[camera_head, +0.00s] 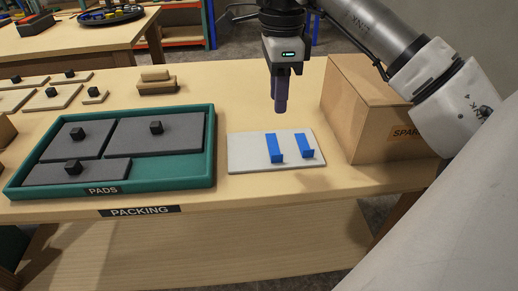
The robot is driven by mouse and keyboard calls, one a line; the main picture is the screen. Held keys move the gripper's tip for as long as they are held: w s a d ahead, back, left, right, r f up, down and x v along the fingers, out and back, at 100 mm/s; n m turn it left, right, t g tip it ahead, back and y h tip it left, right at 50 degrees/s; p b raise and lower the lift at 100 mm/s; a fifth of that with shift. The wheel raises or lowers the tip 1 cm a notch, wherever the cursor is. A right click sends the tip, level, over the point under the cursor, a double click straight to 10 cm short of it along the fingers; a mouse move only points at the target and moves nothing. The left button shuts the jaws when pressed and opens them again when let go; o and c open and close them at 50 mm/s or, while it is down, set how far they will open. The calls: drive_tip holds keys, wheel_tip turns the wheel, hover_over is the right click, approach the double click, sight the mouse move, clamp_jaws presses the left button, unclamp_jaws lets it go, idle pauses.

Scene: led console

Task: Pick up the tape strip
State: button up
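Two blue tape strips lie on a pale flat board on the table: a left strip (275,148) and a right strip (304,146). Each has a raised or folded near end. The board (248,158) sits near the table's front edge. My gripper (280,108) points down above the back edge of the board, apart from both strips. Its fingers appear close together from this side, so the gap between them cannot be seen. Nothing is visibly held.
A green tray (213,150) labelled PADS holds grey pads with black knobs at left. A cardboard box (375,125) stands close on the right. Wooden blocks (157,86) and pale plates (50,98) lie further back. Bare table lies behind the board.

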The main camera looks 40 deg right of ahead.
hover_over(274, 155)
drive_tip(key=f, duration=0.5)
drive_tip(key=f+b, duration=0.1)
drive_tip(key=f, duration=0.2)
drive_tip(key=shift+w+d, duration=0.1)
drive_tip(key=shift+d, duration=0.2)
drive_tip(key=shift+a+f, duration=0.15)
drive_tip(key=shift+f, duration=1.2)
drive_tip(key=shift+a+f, duration=0.1)
drive_tip(key=shift+f, duration=1.25)
drive_tip(key=shift+c, duration=0.4)
clamp_jaws()
